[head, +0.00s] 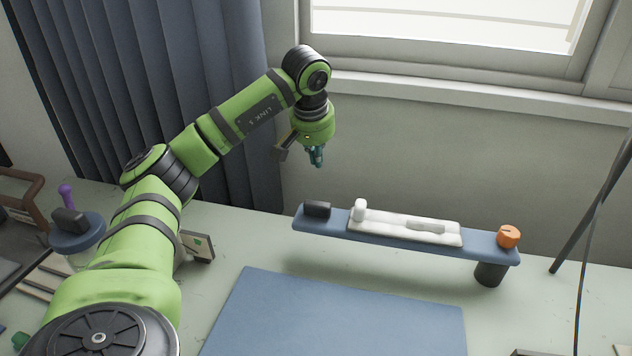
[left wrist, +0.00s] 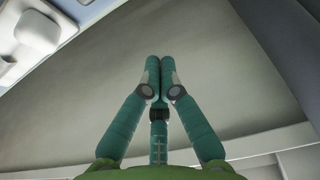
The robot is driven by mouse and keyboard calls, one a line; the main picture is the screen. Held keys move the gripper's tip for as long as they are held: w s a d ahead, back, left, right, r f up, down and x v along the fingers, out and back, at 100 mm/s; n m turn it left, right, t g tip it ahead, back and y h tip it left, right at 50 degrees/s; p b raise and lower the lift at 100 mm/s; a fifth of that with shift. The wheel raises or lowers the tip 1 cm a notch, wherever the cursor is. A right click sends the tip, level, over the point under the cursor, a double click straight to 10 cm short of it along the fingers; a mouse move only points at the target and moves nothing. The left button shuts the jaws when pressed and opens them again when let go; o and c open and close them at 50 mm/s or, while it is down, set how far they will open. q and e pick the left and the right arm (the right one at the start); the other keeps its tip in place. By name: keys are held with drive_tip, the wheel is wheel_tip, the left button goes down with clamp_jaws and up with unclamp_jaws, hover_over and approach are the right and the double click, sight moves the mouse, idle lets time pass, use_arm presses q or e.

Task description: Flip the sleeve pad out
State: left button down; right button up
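A long narrow blue board (head: 480,252), which looks like the sleeve pad, stands raised above the table near the wall. A white piece with a small upright knob (head: 405,227) lies along it, a dark block (head: 317,209) sits at its left end, and an orange knob (head: 508,236) at its right end above a dark post (head: 490,273). My left gripper (head: 317,157) hangs above and beyond the board's left end, apart from it. In the left wrist view its teal fingers (left wrist: 159,68) meet at the tips with nothing between them. The white piece also shows there (left wrist: 38,28). My right gripper is not in view.
A flat blue panel (head: 335,315) covers the front middle of the pale table. A blue-lidded jar (head: 78,235) and a brown frame (head: 22,185) stand at left. A dark slanted pole (head: 592,215) rises at right. A dark curtain (head: 150,90) hangs behind my left arm.

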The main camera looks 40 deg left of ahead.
use_arm(q)
wheel_tip(320, 180, down, 9)
drive_tip(key=p, duration=0.1)
drive_tip(key=shift+s+d+f, duration=0.15)
drive_tip(key=shift+s, duration=0.15)
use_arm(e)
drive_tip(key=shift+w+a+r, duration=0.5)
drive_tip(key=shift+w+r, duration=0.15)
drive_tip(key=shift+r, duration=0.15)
